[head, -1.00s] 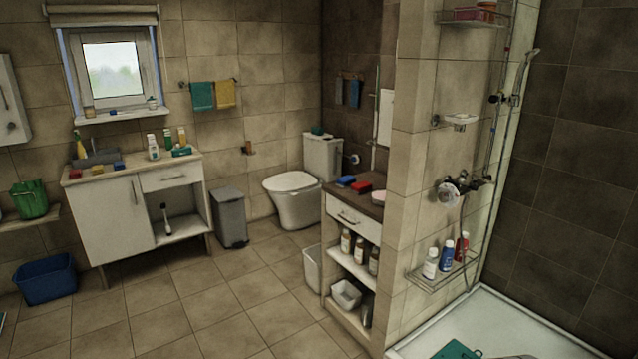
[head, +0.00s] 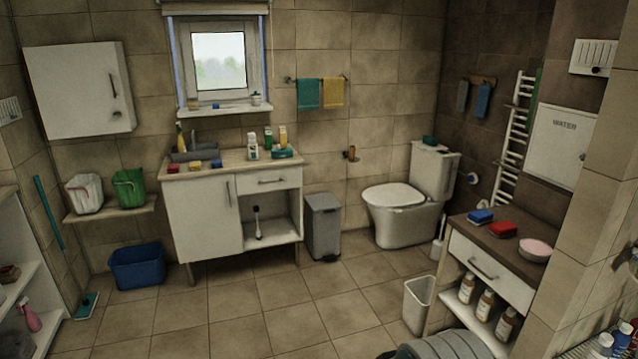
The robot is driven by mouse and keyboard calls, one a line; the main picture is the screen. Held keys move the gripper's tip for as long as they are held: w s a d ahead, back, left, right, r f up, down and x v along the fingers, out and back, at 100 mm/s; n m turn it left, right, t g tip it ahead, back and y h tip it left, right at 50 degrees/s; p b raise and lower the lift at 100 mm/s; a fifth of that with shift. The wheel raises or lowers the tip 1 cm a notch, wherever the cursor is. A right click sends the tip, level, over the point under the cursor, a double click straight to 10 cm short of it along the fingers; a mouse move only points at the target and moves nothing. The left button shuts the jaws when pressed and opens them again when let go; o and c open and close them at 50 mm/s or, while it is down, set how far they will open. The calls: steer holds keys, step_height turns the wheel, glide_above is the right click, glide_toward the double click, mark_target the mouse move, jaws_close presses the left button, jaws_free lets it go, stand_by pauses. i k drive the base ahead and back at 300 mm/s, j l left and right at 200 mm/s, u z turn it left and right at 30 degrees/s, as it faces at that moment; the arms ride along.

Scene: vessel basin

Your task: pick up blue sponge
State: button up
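A blue sponge-like block (head: 481,216) lies on the brown top of the low cabinet (head: 487,268) at the right. A red block (head: 503,229) lies just in front of it, and a pink round dish (head: 535,250) stands further right. A smaller blue block (head: 216,164) lies on the sink counter (head: 230,160) at the left, beside a yellow block (head: 195,165). I cannot tell from here which blue block is the sponge meant. My gripper is not in view.
Tiled floor (head: 265,325) is clear in the middle. A grey bin (head: 323,227), toilet (head: 400,215) and white bin (head: 417,304) stand around it. A blue tub (head: 138,266) is at the left. A grey ribbed rounded thing (head: 445,345) is at the bottom edge.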

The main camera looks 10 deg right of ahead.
mark_target(477, 217)
steer(key=i+z, duration=0.1)
steer(key=i, duration=0.65)
steer(key=i+j+z, duration=0.15)
steer(key=i, duration=0.55)
steer(key=i+z, duration=0.2)
steer(key=i, duration=0.4)
steer(key=i+j+z, duration=0.25)
steer(key=i, duration=0.35)
steer(key=i+z, duration=0.3)
steer(key=z, duration=0.2)
steer(key=i+z, duration=0.25)
steer(key=z, duration=0.25)
steer(key=i+j+z, duration=0.2)
steer(key=z, duration=0.3)
steer(key=i+j+z, duration=0.3)
steer(key=z, duration=0.2)
steer(key=i, duration=0.15)
